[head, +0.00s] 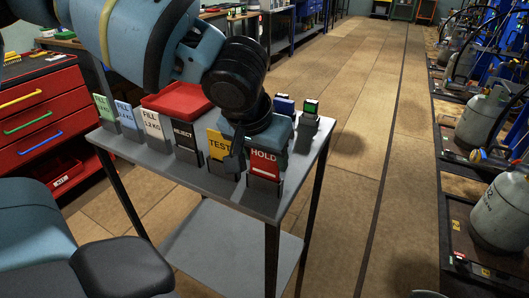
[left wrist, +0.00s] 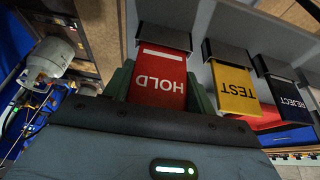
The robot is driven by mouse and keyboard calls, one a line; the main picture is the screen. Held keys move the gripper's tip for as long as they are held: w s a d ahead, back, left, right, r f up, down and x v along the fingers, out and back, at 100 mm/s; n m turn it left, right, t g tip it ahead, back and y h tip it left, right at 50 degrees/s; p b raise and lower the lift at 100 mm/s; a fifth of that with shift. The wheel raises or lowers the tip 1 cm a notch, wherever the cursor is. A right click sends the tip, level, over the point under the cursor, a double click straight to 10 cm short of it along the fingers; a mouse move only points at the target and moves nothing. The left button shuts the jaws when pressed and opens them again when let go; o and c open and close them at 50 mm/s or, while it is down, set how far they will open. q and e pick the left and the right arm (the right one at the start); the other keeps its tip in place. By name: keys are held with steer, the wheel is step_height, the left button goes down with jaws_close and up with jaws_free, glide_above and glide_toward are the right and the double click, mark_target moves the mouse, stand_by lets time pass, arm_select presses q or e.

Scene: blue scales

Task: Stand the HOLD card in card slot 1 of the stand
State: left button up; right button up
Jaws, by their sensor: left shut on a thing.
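The red HOLD card (head: 264,162) is upright at the right end of a row of cards on the grey table. Its lower end meets a dark grey holder block (head: 264,184), and in the left wrist view the card (left wrist: 158,85) also reaches into such a block (left wrist: 164,37). I cannot see how deep it sits, or any slot number. My left gripper (head: 262,150) is over the card from behind. Its green fingers (left wrist: 160,92) are shut on the card's two side edges. My right gripper is not in view.
The yellow TEST card (head: 216,145) stands close beside, then the black REJECT card (head: 184,134), the FILL card (head: 152,123), and blue and green cards. A red tray (head: 176,101) lies behind. A small green-topped object (head: 310,108) stands at the table's back right.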

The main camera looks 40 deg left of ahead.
mark_target(264, 156)
arm_select(q)
steer(key=shift+f+b, duration=0.35)
steer(key=shift+f, duration=0.15)
stand_by(0.3)
steer(key=o, duration=1)
steer(key=shift+o, duration=0.2)
steer(key=p+v, duration=0.1)
steer(key=v, duration=0.5)
steer(key=shift+s+r+p, duration=0.1)
steer(key=shift+r+p, duration=0.25)
steer(key=shift+s+d+r, duration=0.1)
steer(key=shift+s+r, duration=0.2)
steer(key=shift+r, duration=0.25)
